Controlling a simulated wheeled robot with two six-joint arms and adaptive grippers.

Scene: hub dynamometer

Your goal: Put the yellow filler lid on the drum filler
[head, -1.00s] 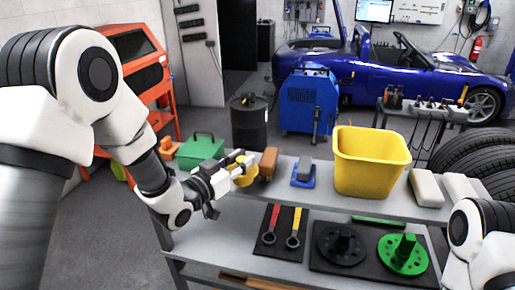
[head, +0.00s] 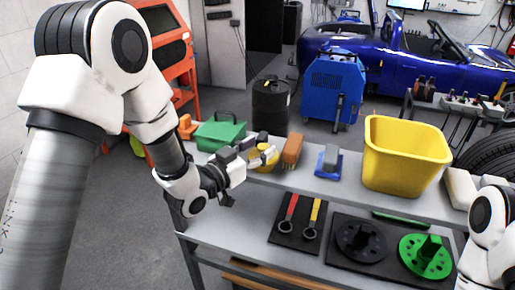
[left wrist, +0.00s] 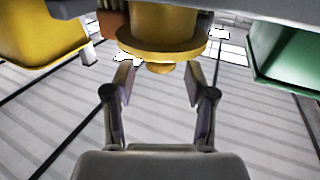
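The yellow filler lid (head: 264,158) stands on the upper shelf of the bench, beside an orange-brown block. In the left wrist view the lid (left wrist: 160,45) shows a wide flange and a small knob, and that picture appears upside down. My left gripper (head: 255,150) is at the lid in the head view. In the wrist view its two fingers (left wrist: 160,82) are spread with a gap on both sides of the knob, and no contact shows. The black drum (head: 271,103) stands on the floor behind the bench, with its filler too small to make out. My right gripper is out of view.
On the upper shelf (head: 340,197) are a green toolbox (head: 220,134), the orange-brown block (head: 292,149), a blue-and-grey item (head: 328,161) and a yellow bin (head: 402,155). A blue machine (head: 333,88) stands right of the drum. Wrenches and discs lie on the lower shelf.

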